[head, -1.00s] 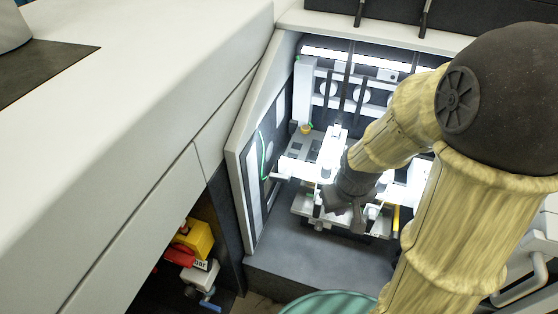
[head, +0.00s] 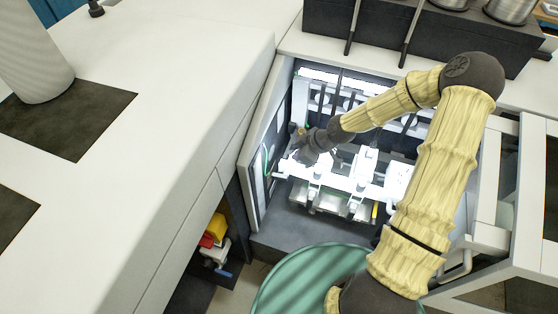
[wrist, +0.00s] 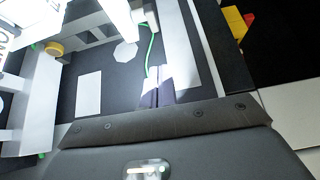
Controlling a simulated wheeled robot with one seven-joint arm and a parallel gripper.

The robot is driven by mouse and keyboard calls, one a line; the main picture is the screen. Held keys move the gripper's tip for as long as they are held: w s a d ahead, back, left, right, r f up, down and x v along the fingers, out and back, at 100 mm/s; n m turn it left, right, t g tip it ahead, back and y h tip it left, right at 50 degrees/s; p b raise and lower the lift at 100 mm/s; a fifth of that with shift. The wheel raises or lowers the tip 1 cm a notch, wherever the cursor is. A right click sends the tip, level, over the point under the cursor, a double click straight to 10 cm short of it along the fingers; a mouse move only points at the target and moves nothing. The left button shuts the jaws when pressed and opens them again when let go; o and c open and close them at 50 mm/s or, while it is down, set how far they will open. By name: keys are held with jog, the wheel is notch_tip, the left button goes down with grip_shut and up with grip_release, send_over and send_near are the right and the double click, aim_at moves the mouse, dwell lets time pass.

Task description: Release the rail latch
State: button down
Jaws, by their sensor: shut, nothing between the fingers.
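My gripper (head: 306,150) is at the left side of the lit machine bay in the head view, close to the bay's left side wall. In the wrist view my gripper's fingers (wrist: 156,90) are together with nothing between them. A thin green cable (wrist: 149,55) runs down to just beyond the fingertips; I cannot tell whether they touch. A round yellow knob (wrist: 54,48) sits at upper left in the wrist view, apart from the fingers. I cannot make out which part is the rail latch. White rail parts (head: 345,180) stand to the right of my gripper.
The bay's dark floor (head: 300,226) is clear in front of the rails. The white cabinet (head: 160,200) forms a long edge on the left. A yellow and red part (head: 214,232) sits in an opening below it. A teal round object (head: 300,285) stands in front.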

jog(key=shift+w+a+r, duration=0.15)
jog(key=shift+w+r, duration=0.05)
jog(key=p, duration=0.3)
send_over(274, 174)
jog(key=d, duration=0.1)
jog(key=f, duration=0.5)
jog(key=s+f, duration=0.1)
jog(key=f, duration=0.1)
jog(key=shift+d+f, duration=0.1)
jog(key=shift+f, duration=0.3)
jog(key=f, duration=0.2)
jog(key=shift+d+f+p, duration=0.2)
jog(key=shift+f+p, duration=0.15)
jog(key=shift+f, duration=0.05)
jog(key=shift+d+f, duration=0.1)
jog(key=shift+f, duration=0.65)
jog(key=shift+w+d, duration=0.1)
